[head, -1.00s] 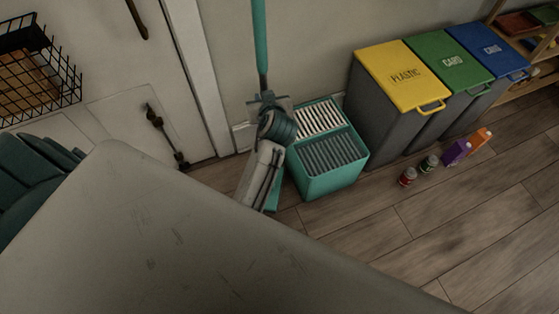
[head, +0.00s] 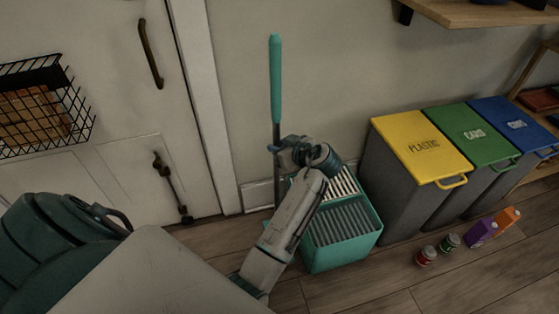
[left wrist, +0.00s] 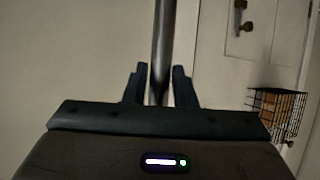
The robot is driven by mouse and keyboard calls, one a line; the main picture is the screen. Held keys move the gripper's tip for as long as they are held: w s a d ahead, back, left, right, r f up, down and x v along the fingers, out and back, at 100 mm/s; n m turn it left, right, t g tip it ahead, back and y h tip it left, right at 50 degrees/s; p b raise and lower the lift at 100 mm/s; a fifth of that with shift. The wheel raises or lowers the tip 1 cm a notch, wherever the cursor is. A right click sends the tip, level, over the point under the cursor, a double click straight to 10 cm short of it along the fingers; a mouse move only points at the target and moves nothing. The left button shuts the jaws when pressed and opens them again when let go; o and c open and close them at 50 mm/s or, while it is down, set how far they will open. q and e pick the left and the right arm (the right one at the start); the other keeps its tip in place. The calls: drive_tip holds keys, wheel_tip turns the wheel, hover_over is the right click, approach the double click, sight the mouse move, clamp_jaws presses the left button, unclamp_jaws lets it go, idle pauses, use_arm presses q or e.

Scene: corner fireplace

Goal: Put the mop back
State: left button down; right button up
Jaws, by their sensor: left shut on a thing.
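The mop (head: 275,85) stands nearly upright, with a teal grip on top and a thin grey shaft below. My left gripper (head: 277,149) is shut on the grey shaft below the teal grip. In the left wrist view the shaft (left wrist: 163,35) runs between the two dark fingers (left wrist: 160,88). The mop's lower end is hidden behind my left arm, so I cannot tell whether it touches the floor. A teal mop bucket (head: 345,257) with grey slatted wringers stands on the floor to the right of the shaft. My right gripper is not in view.
Yellow (head: 422,150), green (head: 474,135) and blue (head: 513,124) lidded bins stand right of the bucket. Cans (head: 426,255) and cartons (head: 482,232) sit before them. A door (head: 105,100) with a wire basket (head: 45,108) is at left.

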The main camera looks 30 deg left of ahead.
use_arm(q)
wheel_tip(320, 180, down, 4)
drive_tip(key=shift+f+b, duration=0.1)
drive_tip(key=shift+b, duration=0.2)
drive_tip(key=c, duration=1.2)
unclamp_jaws()
